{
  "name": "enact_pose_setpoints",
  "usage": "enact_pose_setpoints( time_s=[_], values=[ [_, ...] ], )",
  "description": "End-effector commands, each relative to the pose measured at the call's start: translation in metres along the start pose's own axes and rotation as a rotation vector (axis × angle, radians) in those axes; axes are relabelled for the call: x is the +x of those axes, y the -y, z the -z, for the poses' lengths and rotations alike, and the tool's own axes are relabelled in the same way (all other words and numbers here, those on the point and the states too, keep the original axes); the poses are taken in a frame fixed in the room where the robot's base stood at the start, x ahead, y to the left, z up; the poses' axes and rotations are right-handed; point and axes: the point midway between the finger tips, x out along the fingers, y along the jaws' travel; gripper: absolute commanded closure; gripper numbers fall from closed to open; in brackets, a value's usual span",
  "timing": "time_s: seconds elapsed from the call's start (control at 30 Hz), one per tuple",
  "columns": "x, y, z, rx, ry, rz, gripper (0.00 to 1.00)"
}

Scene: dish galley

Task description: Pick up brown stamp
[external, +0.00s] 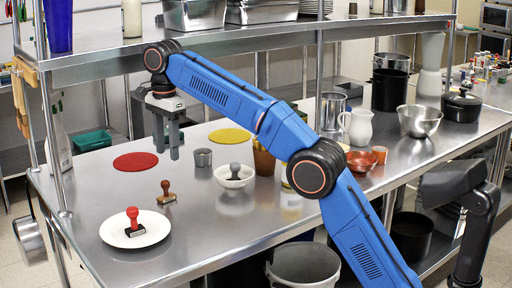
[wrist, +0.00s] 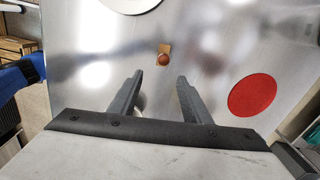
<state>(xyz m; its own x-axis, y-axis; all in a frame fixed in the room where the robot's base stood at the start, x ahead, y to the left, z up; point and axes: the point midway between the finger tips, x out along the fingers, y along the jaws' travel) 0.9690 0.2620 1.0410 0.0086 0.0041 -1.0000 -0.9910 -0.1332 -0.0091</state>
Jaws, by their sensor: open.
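The brown stamp (external: 166,193) stands upright on the bare steel counter, right of the white plate. In the wrist view the brown stamp (wrist: 163,56) shows from above, beyond my fingertips and roughly in line with the gap between them. My gripper (external: 168,155) is open and empty, pointing down above the counter. It is behind the stamp in the external view and apart from it. In the wrist view both fingers of my gripper (wrist: 158,76) show spread apart.
A white plate (external: 110,236) holds a red stamp (external: 133,220). A white bowl (external: 222,180) with a grey-handled stamp (external: 235,170) and a metal cup (external: 203,157) stand to the right. Red (external: 135,161) and yellow (external: 229,136) discs lie flat. A shelf (external: 200,42) runs overhead.

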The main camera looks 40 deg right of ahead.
Motion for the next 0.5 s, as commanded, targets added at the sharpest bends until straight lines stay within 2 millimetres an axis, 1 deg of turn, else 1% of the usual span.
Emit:
enact_pose_setpoints(
  time_s=[0.23,0.5],
  values=[
    [0.011,0.009,-0.013,0.038,-0.003,-0.01,0.56],
    [0.028,0.008,-0.012,0.037,-0.004,-0.01,0.56]
  ],
)
